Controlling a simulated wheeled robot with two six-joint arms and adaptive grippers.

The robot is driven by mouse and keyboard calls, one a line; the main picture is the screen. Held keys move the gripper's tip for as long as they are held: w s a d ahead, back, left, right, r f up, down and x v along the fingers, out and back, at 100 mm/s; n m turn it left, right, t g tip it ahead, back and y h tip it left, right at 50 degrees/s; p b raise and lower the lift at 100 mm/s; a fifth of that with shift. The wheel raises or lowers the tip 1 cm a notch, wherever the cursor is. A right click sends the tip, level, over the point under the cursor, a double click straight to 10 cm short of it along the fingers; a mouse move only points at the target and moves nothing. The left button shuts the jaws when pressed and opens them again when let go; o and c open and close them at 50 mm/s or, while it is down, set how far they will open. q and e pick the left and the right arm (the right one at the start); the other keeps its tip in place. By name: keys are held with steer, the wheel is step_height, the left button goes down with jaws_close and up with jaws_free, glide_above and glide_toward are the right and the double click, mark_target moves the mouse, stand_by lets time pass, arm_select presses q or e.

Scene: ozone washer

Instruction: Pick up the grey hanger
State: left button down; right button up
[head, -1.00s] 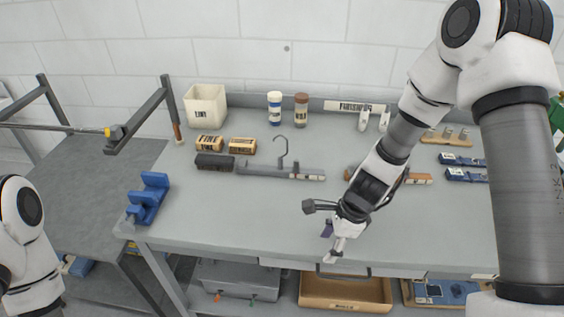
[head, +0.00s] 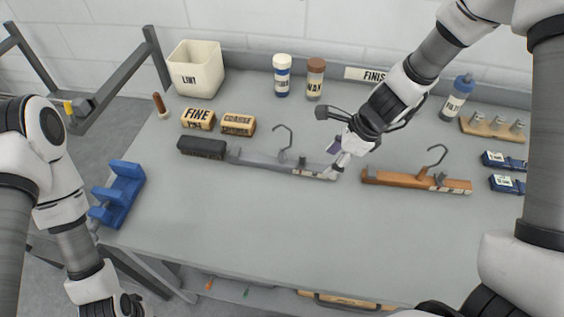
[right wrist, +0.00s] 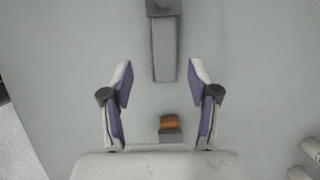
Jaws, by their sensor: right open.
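The grey hanger (head: 262,160) lies on the bench top in the head view, its thin hook (head: 287,128) rising from the middle of its bar. My right gripper (head: 337,156) is open at the hanger's right end, with its fingers overlapping that end in the picture. In the right wrist view the open fingers (right wrist: 160,70) stand on either side of the line of a grey bar (right wrist: 165,48), whose end lies between the tips. Nothing is held. Contact with the hanger cannot be told. My left arm shows at the left, but its gripper is out of frame.
A brown hanger (head: 415,181) lies to the right of my right gripper. A dark block (head: 202,147) touches or nearly touches the grey hanger's left end. Fine (head: 198,119) and coarse (head: 238,124) blocks and two bottles stand behind. The bench front (head: 270,225) is clear.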

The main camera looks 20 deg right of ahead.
mark_target(325, 168)
steer(key=b+x, duration=0.1)
steer(key=x, duration=0.1)
steer(key=d+b+x, duration=0.1)
steer(key=x, duration=0.1)
steer(key=shift+w+a+f, duration=0.15)
steer(key=shift+w+f, duration=0.1)
steer(key=shift+f, duration=0.25)
steer(key=shift+w, duration=0.2)
steer(key=shift+s+a+r, duration=0.15)
steer(key=shift+s+r, duration=0.05)
steer(key=shift+s, duration=0.05)
steer(key=shift+c, duration=1.4)
steer(key=shift+s, duration=0.1)
steer(key=c, duration=0.5)
jaws_close()
